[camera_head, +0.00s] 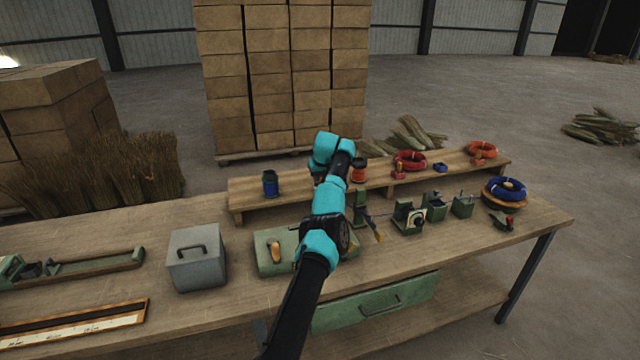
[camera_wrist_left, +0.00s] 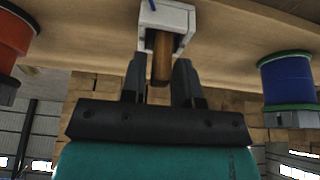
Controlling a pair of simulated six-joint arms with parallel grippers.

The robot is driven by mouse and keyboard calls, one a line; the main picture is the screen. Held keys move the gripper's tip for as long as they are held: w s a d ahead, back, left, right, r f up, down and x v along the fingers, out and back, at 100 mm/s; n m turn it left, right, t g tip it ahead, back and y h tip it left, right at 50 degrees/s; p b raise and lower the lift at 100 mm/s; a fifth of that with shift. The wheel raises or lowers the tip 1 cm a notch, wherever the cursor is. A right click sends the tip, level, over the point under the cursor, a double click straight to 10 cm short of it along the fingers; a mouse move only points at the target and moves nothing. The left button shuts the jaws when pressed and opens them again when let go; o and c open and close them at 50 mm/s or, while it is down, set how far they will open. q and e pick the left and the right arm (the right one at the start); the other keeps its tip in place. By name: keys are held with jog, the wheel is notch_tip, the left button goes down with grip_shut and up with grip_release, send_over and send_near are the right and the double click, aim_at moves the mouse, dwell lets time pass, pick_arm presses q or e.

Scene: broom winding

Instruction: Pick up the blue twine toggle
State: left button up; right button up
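A brown wooden toggle (camera_wrist_left: 162,58) sticks out of a pale grey holder (camera_wrist_left: 178,18) in the left wrist view, with a bit of blue twine (camera_wrist_left: 152,5) at the holder's far side. My left gripper (camera_wrist_left: 160,68) is open, its two black fingers on either side of the toggle, with a small gap visible at least on the left. In the head view my left arm (camera_head: 329,205) reaches over the bench to the raised shelf and hides the toggle and my fingertips. My right gripper is not in view.
A blue spool (camera_wrist_left: 287,80) and an orange spool (camera_wrist_left: 14,40) flank the gripper. The raised shelf (camera_head: 440,172) carries red coils. The workbench (camera_head: 215,325) holds a grey box (camera_head: 196,262), green fixtures (camera_head: 462,206) and a blue coil (camera_head: 507,189).

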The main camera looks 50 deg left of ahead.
pick_arm(q)
grip_shut()
jog(key=shift+r, duration=0.1)
